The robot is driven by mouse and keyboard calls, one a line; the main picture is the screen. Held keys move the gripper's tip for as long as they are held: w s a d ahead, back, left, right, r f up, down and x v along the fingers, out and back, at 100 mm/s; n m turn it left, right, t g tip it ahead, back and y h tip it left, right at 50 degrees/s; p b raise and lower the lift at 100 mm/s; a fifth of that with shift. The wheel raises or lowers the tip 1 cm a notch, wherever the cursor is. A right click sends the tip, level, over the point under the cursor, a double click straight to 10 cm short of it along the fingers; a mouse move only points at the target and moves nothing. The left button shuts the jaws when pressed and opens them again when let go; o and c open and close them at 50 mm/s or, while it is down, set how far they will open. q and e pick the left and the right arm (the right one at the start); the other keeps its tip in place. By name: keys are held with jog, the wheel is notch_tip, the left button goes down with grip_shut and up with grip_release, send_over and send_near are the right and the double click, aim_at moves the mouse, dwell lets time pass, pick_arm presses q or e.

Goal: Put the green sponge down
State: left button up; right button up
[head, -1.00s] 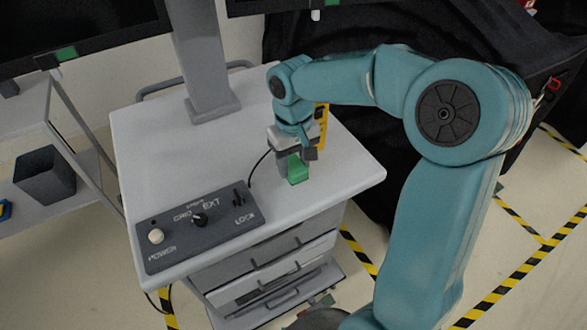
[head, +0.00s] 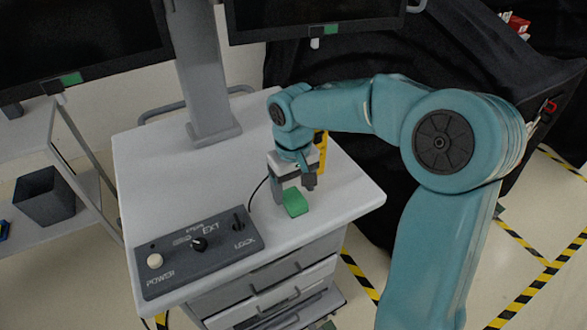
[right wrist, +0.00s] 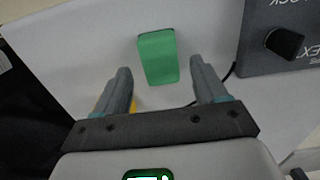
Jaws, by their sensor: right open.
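The green sponge (head: 295,202) lies on the white top of the cart (head: 160,180), near its front edge and to the right of the control panel. In the right wrist view the sponge (right wrist: 158,57) sits just ahead of and between the two fingers, with clear space on each side. My right gripper (head: 294,187) is open, right behind the sponge and low over the cart top. It also shows in the right wrist view (right wrist: 160,85), its fingers spread and not touching the sponge. My left gripper is not in view.
A dark control panel (head: 196,252) with knobs lies at the cart's front left. A grey post (head: 208,80) rises at the back. A yellow thing (head: 322,150) is partly hidden behind my right gripper. The middle of the cart top is clear.

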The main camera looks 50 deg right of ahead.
aim_at(294, 197)
notch_tip(294, 197, up, 10)
jog(key=shift+f, duration=0.25)
jog(key=shift+s, duration=0.1)
dwell(0.5)
